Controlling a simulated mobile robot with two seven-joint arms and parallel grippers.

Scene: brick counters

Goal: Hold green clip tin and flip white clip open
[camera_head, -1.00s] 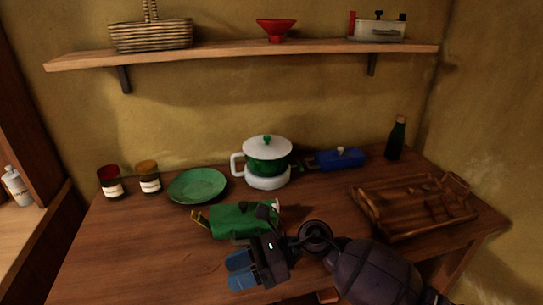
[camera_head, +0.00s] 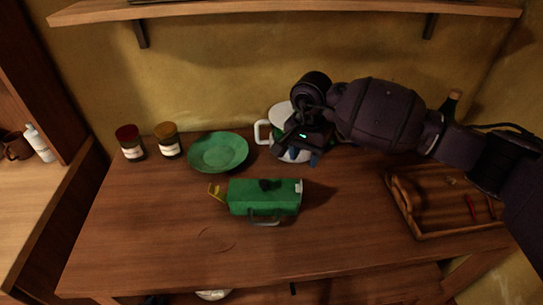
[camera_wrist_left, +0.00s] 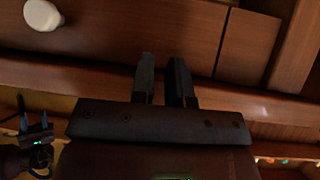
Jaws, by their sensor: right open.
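The green clip tin (camera_head: 250,196) lies on the wooden counter (camera_head: 150,245), with a grey handle at its front and a black part on top. A yellow clip (camera_head: 215,192) sticks out from its left end. The white clip (camera_head: 299,188) is at its right end; I cannot tell whether it is flipped open. My right gripper (camera_head: 298,155) is open, behind and above the tin, in front of the white pot, touching neither clip. My left gripper (camera_wrist_left: 163,80) shows only in the left wrist view, its fingers slightly apart with nothing between them.
A green plate (camera_head: 217,152) and two jars, red-topped (camera_head: 131,143) and brown-topped (camera_head: 168,141), stand at back left. A white pot (camera_head: 283,113) is partly hidden by my right arm. A wooden tray (camera_head: 404,212) lies at right. The counter's front is clear.

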